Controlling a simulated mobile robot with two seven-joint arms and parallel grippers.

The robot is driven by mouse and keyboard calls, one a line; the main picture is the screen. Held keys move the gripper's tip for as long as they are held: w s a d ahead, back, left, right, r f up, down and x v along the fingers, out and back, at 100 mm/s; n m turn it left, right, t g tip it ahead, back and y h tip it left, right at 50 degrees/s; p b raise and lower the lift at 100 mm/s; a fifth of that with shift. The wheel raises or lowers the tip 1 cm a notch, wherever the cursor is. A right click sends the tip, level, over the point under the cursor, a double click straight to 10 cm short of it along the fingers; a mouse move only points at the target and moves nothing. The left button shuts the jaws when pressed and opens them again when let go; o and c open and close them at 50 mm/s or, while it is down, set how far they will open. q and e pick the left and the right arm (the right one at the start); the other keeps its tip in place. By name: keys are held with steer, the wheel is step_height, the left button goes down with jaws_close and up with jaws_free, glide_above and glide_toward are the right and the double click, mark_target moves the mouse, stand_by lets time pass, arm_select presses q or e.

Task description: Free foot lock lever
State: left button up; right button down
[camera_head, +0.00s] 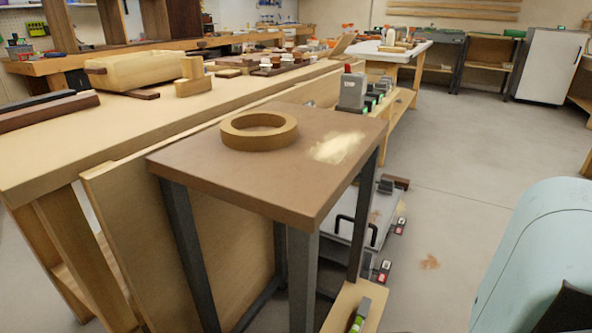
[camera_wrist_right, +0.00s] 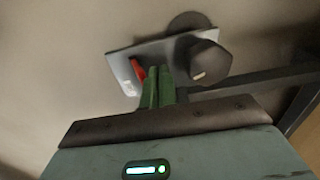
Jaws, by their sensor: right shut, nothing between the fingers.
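In the right wrist view a small grey metal plate (camera_wrist_right: 121,72) lies above the floor-coloured surface. It carries a red lever-like piece (camera_wrist_right: 138,72) and a white tab (camera_wrist_right: 130,88). A dark round knob or wheel (camera_wrist_right: 203,62) stands at the plate's right side. My right gripper (camera_wrist_right: 160,70) has its two green fingers together and empty. The fingertips overlap the plate between the red piece and the dark round part; I cannot tell whether they touch. The head view does not show my right fingers clearly. My left gripper is in neither view.
In the head view a brown-topped table (camera_head: 240,179) with dark legs bears a ring (camera_head: 259,131). A grey unit with a black handle (camera_head: 357,228) sits low behind it. A long bench (camera_head: 60,150) runs at the left. The floor (camera_head: 470,170) on the right is open.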

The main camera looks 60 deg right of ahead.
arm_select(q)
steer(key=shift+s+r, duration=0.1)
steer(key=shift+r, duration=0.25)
arm_select(e)
steer(key=shift+s, duration=0.45)
arm_select(q)
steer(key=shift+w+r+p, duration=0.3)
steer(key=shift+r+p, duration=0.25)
steer(key=shift+p, duration=0.3)
arm_select(e)
steer(key=shift+s+d, duration=0.1)
steer(key=shift+s, duration=0.9)
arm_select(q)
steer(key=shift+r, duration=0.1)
arm_select(e)
steer(key=shift+w+r, duration=0.1)
steer(key=shift+r, duration=0.05)
steer(key=shift+w+r+p, duration=0.45)
steer(key=shift+r+p, duration=0.2)
steer(key=shift+r, duration=0.1)
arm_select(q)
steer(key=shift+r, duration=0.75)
arm_select(e)
steer(key=shift+w+r, duration=0.1)
steer(key=shift+r, duration=0.05)
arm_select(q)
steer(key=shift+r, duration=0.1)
arm_select(e)
steer(key=shift+r, duration=0.1)
